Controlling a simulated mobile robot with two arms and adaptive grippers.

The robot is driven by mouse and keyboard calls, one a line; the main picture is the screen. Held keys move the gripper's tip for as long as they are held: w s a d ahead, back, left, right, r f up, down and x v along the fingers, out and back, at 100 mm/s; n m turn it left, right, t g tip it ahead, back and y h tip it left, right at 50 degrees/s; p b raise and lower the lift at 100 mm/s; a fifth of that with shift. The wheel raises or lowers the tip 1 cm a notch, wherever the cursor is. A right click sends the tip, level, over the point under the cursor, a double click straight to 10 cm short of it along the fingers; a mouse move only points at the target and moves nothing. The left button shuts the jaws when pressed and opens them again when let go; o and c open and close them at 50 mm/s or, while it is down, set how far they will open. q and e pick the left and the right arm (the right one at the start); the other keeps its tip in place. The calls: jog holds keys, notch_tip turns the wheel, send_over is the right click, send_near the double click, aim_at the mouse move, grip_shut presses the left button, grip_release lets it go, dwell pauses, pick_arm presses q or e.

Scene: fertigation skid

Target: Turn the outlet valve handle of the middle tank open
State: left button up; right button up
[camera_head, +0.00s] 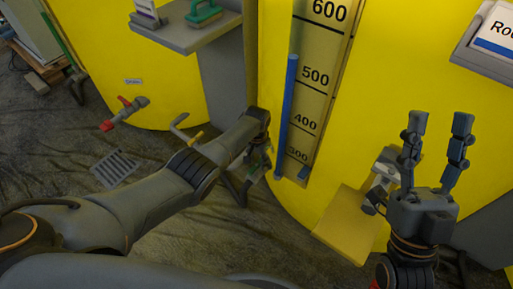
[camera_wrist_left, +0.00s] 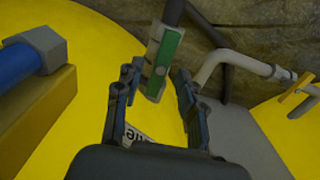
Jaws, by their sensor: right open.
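The middle tank is the large yellow tank (camera_head: 400,80) with the level scale. It also fills much of the left wrist view (camera_wrist_left: 100,30). A valve with a green handle (camera_wrist_left: 168,48) shows in the left wrist view, on a dark hose or pipe. My left gripper (camera_wrist_left: 157,78) is open, its fingers on either side of the lower end of this valve; contact cannot be told. In the head view my left gripper (camera_head: 258,165) is largely hidden by its own wrist. My right gripper (camera_head: 436,122) is open and empty before the tank, fingers pointing up.
A red-handled valve (camera_head: 122,112) sits on the left yellow tank (camera_head: 150,75). A grey pipe with a yellow handle (camera_head: 195,137) stands beside my left forearm. A blue tube (camera_head: 286,115) runs along the scale (camera_head: 318,80). A yellow ledge (camera_head: 345,222) lies below my right gripper.

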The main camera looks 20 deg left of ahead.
aim_at(257, 165)
pick_arm(q)
notch_tip(257, 165, up, 11)
dwell(0.5)
jog(key=shift+s, duration=0.1)
dwell(0.3)
